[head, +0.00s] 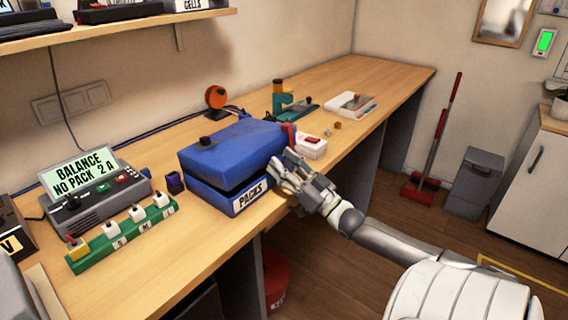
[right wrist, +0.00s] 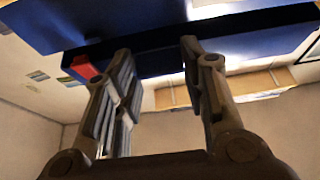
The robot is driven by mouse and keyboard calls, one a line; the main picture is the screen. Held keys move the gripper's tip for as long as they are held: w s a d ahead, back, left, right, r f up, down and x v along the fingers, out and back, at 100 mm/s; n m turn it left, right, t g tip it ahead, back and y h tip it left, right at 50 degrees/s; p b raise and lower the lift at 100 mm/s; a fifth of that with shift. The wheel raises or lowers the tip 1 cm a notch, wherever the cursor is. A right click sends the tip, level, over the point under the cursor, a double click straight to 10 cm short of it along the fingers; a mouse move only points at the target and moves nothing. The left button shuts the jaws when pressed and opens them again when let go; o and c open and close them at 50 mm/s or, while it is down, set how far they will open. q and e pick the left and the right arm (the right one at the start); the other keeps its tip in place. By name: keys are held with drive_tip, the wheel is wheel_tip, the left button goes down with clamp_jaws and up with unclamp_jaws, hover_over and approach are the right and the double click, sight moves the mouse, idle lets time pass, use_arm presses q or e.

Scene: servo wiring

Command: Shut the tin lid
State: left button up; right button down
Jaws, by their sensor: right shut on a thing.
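The blue tin (head: 212,198), labelled PACKS, stands near the front edge of the bench. Its blue lid (head: 228,147) sits slightly raised, with a dark gap between lid and body along the front. A small black knob is on top. My right gripper (head: 280,165) is at the tin's right front corner, its fingers at the lid's edge. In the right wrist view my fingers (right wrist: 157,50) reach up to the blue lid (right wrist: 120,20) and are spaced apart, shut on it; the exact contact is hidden. My left gripper is out of view.
A grey balance charger (head: 95,205) and a green strip with white plugs (head: 122,238) stand left of the tin. A white box with a red top (head: 311,147), a green tool stand (head: 281,100) and a white tray (head: 351,104) lie beyond it.

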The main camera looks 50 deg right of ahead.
drive_tip(key=shift+f, duration=0.3)
drive_tip(key=c, duration=1.1)
unclamp_jaws()
drive_tip(key=shift+o, duration=1.1)
drive_tip(key=shift+w, duration=0.1)
drive_tip(key=shift+r, duration=0.1)
drive_tip(key=v, duration=1.2)
drive_tip(key=shift+a, duration=0.1)
